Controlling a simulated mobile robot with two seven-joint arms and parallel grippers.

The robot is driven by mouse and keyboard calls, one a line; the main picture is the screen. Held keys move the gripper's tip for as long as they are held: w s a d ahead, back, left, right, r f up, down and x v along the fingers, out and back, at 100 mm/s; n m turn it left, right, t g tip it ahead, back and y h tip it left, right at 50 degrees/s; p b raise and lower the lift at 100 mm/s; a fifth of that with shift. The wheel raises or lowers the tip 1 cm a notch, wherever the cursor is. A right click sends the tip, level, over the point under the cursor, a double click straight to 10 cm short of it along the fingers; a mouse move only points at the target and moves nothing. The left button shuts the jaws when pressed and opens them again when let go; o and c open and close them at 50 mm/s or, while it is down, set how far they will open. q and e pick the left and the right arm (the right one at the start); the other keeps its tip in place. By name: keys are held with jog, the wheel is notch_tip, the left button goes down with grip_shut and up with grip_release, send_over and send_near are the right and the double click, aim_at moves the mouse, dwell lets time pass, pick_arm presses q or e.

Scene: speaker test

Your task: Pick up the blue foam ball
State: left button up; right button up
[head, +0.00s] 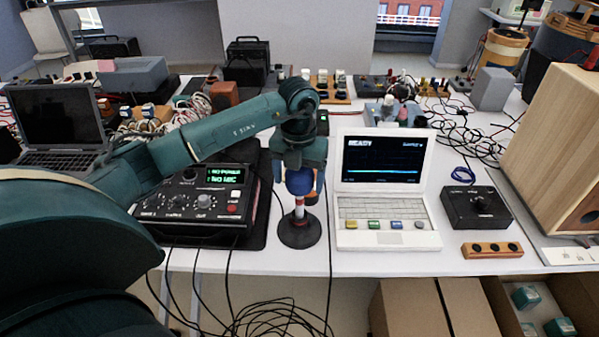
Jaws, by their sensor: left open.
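The blue foam ball (299,181) sits on top of a short upright stand with a white and red stem and a round black base (299,231). My left gripper (300,191) points down over the ball from above. It is open, with a finger on either side of the ball. The gripper hides the top of the ball, and I cannot tell whether the fingers touch it. My right gripper is not in view.
A black device with a green display (208,204) is close left of the stand. A white laptop (387,209) is close right. A black knob box (476,207) and a large wooden speaker cabinet (556,150) stand farther right. Cables clutter the table's back.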

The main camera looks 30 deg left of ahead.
pick_arm(q)
jog(key=shift+f, duration=0.2)
jog(key=c, duration=1)
notch_tip(320, 180, up, 10)
jog(key=shift+r+b, duration=0.1)
jog(key=shift+b, duration=0.4)
